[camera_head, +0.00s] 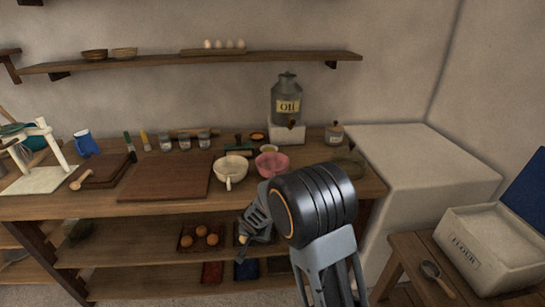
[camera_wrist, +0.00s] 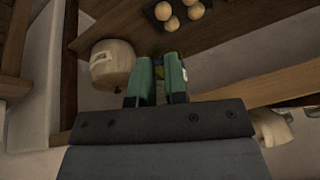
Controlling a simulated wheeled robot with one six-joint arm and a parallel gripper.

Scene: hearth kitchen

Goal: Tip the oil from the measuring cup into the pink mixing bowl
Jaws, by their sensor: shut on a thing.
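The pink mixing bowl (camera_head: 272,166) stands on the wooden counter, left of the white block. My gripper (camera_head: 243,238) is low in front of the counter, below the bowl and apart from it. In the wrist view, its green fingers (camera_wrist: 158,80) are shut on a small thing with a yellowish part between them. I take it for the measuring cup (camera_wrist: 158,72), but the fingers hide most of it. Its tilt and how much oil it holds cannot be told.
A cream bowl (camera_head: 231,170) stands left of the pink bowl. A grey oil can (camera_head: 286,101) stands behind on a white block. A brown board (camera_head: 164,177) lies to the left. Lower shelves hold a tray of eggs (camera_head: 200,237). A flour box (camera_head: 490,247) is at right.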

